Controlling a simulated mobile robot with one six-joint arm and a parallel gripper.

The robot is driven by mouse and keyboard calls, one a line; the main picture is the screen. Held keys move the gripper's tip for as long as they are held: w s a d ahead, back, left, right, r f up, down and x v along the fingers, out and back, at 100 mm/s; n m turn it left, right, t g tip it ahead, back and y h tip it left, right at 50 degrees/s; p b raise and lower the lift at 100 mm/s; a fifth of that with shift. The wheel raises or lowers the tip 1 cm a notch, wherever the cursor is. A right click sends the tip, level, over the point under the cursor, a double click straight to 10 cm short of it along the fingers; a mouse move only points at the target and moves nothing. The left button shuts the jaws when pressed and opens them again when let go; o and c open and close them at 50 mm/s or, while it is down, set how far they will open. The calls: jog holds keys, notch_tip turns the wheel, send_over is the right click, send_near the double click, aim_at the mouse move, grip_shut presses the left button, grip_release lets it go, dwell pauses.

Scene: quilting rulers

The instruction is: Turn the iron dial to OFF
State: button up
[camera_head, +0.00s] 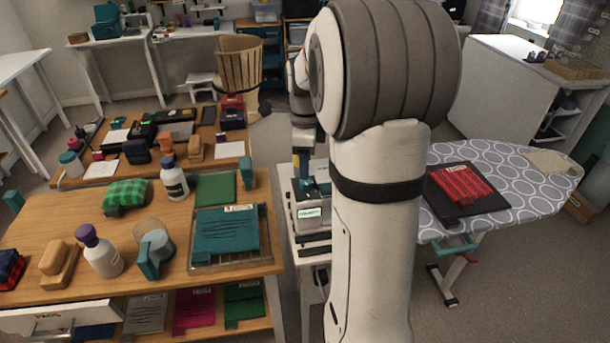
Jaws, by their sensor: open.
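A grey box-like unit with a pale green label (309,213), which looks like the iron station, stands on a narrow white stand (312,262) in the middle, partly hidden behind my arm. A teal part shows on its top. The dial and its setting cannot be made out. My gripper (303,178) points down just above the top of this unit. It is small and dark here, and open, with nothing visible held in it. Whether its fingers touch the unit or the dial cannot be told.
A wooden table (180,290) with bottles, folded cloths and blocks stands close on the left. An ironing board (540,195) with a dark mat (488,207) and red cloth is on the right. My arm blocks the centre; grey floor shows at lower right.

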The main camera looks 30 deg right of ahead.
aim_at(306, 185)
jog(key=shift+f, duration=2.8)
jog(key=shift+c, duration=0.5)
